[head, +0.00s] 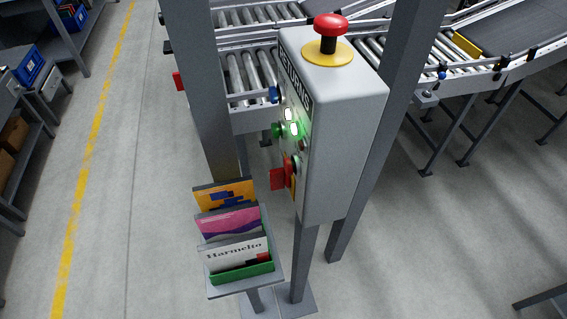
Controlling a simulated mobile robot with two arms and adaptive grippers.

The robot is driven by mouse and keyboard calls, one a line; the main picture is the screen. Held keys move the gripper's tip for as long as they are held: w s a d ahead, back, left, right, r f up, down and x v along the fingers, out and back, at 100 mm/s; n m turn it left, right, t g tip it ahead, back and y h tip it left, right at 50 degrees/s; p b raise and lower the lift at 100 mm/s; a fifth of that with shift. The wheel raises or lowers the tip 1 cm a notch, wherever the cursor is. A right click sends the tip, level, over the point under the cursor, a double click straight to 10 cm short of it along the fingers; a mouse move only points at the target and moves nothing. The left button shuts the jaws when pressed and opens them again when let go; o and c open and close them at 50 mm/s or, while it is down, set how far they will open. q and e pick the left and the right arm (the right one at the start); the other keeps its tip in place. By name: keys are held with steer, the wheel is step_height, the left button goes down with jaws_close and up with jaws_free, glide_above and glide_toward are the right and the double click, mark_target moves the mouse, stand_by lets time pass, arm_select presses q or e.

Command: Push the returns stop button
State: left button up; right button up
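A grey control box (345,110) stands on a post in the middle of the head view. Its left-facing panel carries a dark label (294,86) that seems to read RETURNS, seen at a steep angle. A red mushroom button (331,23) on a yellow collar (327,53) sits on top of the box. On the panel are lit white-green lamps (292,121), a green button (277,130) and a red part (282,178) low down. Smaller panel details are too oblique to tell. Neither of my grippers is in view.
A small shelf (218,291) with booklets (232,222) in a green holder stands left of the box. Grey uprights (205,90) flank it. Roller conveyors (250,75) run behind. Shelving (50,90) is far left. Floor is free on both sides.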

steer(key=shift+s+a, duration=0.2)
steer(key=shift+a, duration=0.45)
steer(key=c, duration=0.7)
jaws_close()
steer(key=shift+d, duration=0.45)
